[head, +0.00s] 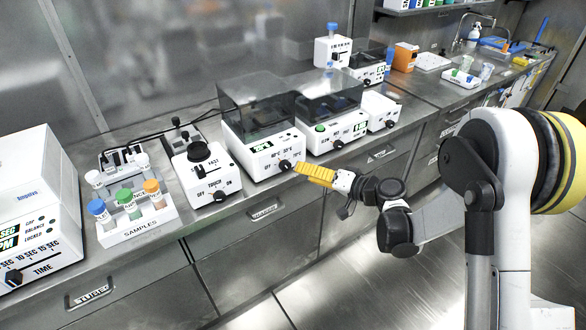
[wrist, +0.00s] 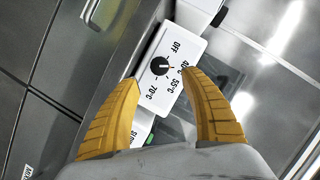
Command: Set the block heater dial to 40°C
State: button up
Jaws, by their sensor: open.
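The block heater (head: 262,130) is a white box with a smoky clear lid, on the metal counter. Its black dial (head: 285,166) is low on the front face. In the wrist view the dial (wrist: 160,66) shows on the white panel, ringed by the marks OFF, 40°C, 55°C and 70°C. I cannot tell for certain which mark its pointer faces. My gripper (head: 299,168) has yellow fingers and is just in front of the dial. In the wrist view my gripper (wrist: 160,77) is open and empty, with one finger on each side of the dial, apparently not touching it.
A vortex-like device marked TOUCH (head: 200,172) stands left of the heater. A similar lidded device (head: 330,108) stands close on its right. A sample rack (head: 138,222) with capped tubes is further left. The floor in front of the drawers is clear.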

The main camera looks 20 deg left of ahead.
jog(key=v, duration=0.3)
jog(key=shift+s+d+r, duration=0.1)
jog(key=shift+s+d, duration=0.1)
jog(key=shift+d, duration=0.15)
jog(key=s+d+r+m+h, duration=0.1)
jog(key=s+d+r+h, duration=0.55)
jog(key=d+r, duration=0.35)
jog(key=s+d+m+t+h, duration=0.1)
jog(key=s+d+h, duration=0.6)
jog(key=s+d, duration=1.2)
jog(key=shift+s+d+r+m, duration=0.25)
jog(key=shift+d+m, duration=0.15)
jog(key=shift+d, duration=0.1)
